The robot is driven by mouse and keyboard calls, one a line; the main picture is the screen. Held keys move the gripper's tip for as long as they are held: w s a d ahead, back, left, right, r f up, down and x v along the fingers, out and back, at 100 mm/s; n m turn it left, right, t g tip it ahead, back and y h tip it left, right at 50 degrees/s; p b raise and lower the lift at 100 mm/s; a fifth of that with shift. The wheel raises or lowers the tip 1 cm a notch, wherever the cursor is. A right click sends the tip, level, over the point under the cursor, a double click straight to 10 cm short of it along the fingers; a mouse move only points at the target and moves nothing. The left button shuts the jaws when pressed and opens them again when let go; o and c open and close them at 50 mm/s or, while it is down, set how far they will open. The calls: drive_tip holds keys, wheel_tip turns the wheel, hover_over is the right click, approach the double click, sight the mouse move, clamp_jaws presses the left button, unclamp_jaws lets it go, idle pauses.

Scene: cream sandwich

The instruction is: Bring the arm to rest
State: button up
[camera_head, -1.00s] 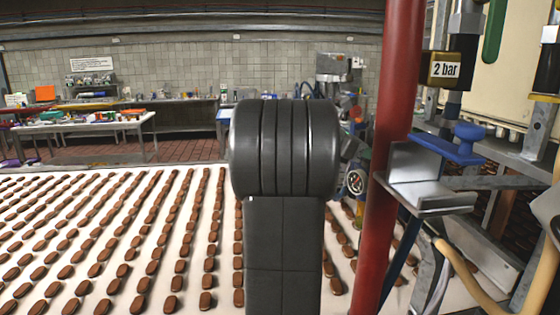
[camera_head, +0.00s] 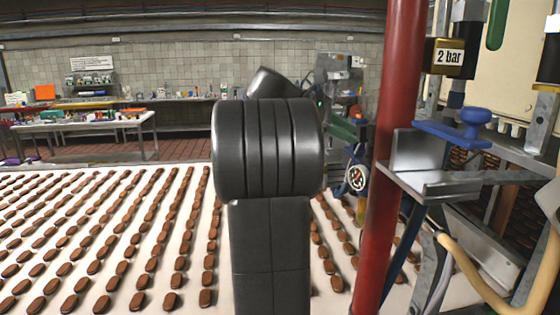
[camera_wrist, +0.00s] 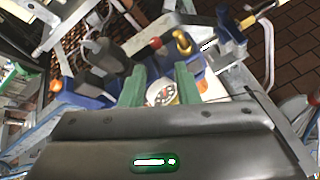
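My arm (camera_head: 268,150) stands upright in the middle of the head view, in front of the conveyor. A further dark link of mine shows above and behind its rounded joint. My gripper (camera_wrist: 160,80) shows in the wrist view as two green fingers set apart, with nothing held between them. A round dial gauge (camera_wrist: 162,93) shows in the gap, seemingly beyond the fingertips. My gripper is hidden in the head view.
A red post (camera_head: 392,150) stands close on the right, beside a metal bracket (camera_head: 440,185) and a blue valve handle (camera_head: 455,137). Rows of brown biscuits cover the white conveyor (camera_head: 225,285). A cluttered table (camera_head: 85,127) stands at the back left.

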drive_tip(key=d+r+m+y, duration=0.1)
drive_tip(key=m, duration=0.4)
drive_tip(key=d+m+y, duration=0.2)
drive_tip(key=m, duration=0.4)
drive_tip(key=d+r+m+g+y+p, duration=0.1)
drive_tip(key=m, duration=0.5)
drive_tip(key=shift+w+d+r, duration=0.35)
drive_tip(key=shift+d, duration=0.05)
drive_tip(key=shift+y, duration=0.3)
